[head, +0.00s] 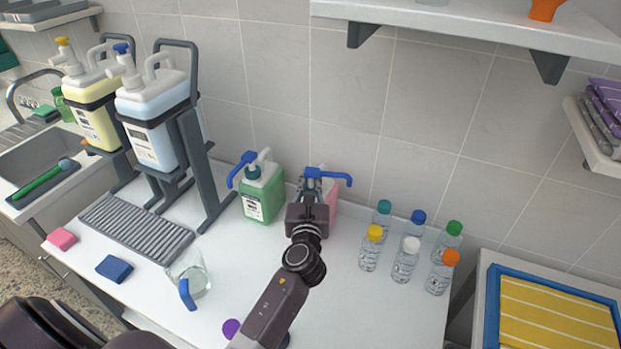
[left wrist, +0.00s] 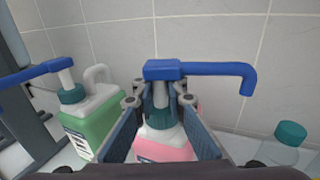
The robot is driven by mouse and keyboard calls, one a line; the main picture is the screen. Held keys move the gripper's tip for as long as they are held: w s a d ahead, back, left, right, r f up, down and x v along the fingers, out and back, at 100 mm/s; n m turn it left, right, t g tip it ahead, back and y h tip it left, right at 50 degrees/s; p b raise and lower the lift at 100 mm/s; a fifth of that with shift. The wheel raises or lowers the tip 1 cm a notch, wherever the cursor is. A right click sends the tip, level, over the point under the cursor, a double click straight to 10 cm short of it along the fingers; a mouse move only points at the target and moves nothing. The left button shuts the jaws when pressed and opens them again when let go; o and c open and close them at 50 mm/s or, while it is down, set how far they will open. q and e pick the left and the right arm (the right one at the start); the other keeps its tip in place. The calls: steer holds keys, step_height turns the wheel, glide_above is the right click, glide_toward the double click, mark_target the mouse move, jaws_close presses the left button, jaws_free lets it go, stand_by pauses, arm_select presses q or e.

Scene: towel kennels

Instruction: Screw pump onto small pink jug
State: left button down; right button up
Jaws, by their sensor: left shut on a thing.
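The small pink jug (head: 331,201) stands on the white counter near the wall, mostly hidden behind my left arm in the head view. In the left wrist view its pink body and white top (left wrist: 165,150) show between my fingers. The pump (head: 338,178) has a blue head, its spout pointing right, and a teal collar. It is upright on the jug's neck (left wrist: 205,69); how tightly it sits cannot be told. My left gripper (head: 313,184) is shut on the pump around its collar. My right gripper is not in view.
A green jug with its own blue pump (head: 262,192) stands close on the left. Several capped bottles (head: 405,260) stand to the right. A shelf (head: 470,30) is above.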

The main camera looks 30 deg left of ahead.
arm_select(q)
steer(key=c, duration=1.9)
jaws_free()
steer(key=v, duration=1.2)
